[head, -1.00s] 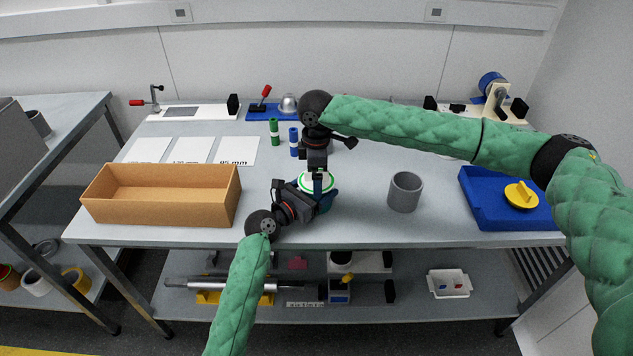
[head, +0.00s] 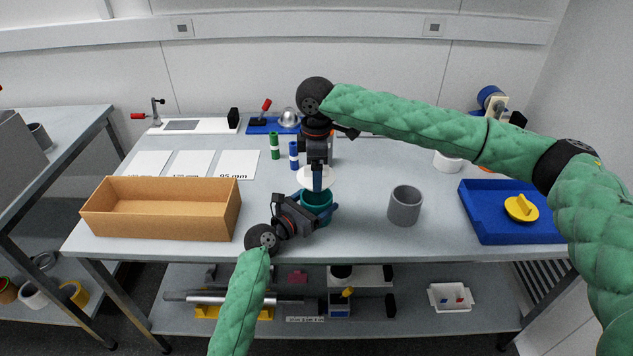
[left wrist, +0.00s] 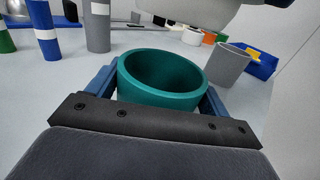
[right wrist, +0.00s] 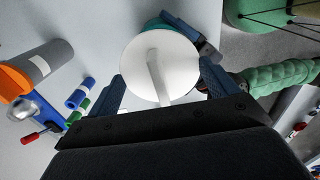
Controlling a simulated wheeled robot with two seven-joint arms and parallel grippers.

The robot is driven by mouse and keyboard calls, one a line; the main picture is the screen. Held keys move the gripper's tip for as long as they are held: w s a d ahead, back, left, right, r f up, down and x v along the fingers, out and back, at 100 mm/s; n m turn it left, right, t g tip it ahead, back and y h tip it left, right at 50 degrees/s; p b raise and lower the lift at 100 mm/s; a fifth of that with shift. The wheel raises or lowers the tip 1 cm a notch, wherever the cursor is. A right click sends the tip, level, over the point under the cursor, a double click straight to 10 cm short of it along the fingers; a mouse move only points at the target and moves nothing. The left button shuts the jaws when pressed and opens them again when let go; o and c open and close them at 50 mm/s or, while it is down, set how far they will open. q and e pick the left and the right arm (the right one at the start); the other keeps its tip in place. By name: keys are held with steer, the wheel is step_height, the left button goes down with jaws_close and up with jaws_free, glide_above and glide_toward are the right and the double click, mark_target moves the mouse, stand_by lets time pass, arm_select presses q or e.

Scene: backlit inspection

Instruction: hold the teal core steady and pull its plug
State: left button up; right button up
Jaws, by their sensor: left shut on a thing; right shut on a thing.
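The teal core (head: 317,208) stands upright on the table, and its open, hollow top shows in the left wrist view (left wrist: 165,75). My left gripper (head: 319,206) is shut on the core, one blue finger on each side of it. The white plug (head: 304,178) is a round disc with a raised grip bar, seen from above in the right wrist view (right wrist: 134,68). My right gripper (head: 317,184) points down and is shut on the plug's bar. The plug is clear of the core, just above it; its pale underside shows in the left wrist view (left wrist: 195,10).
A grey cup (head: 405,207) stands right of the core. Further right is a blue tray (head: 490,236) with a yellow lidlike piece (head: 521,208). An open tan box (head: 160,223) is at left. Green (head: 275,146) and blue (head: 294,155) cylinders stand behind, near white cards (head: 190,164).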

arm_select(q)
steer(key=shift+f, duration=0.3)
arm_select(e)
steer(key=shift+r, duration=1.75)
arm_select(q)
steer(key=o, duration=0.9)
steer(key=shift+c, duration=0.2)
steer(key=shift+o, duration=1)
steer(key=shift+r, duration=0.1)
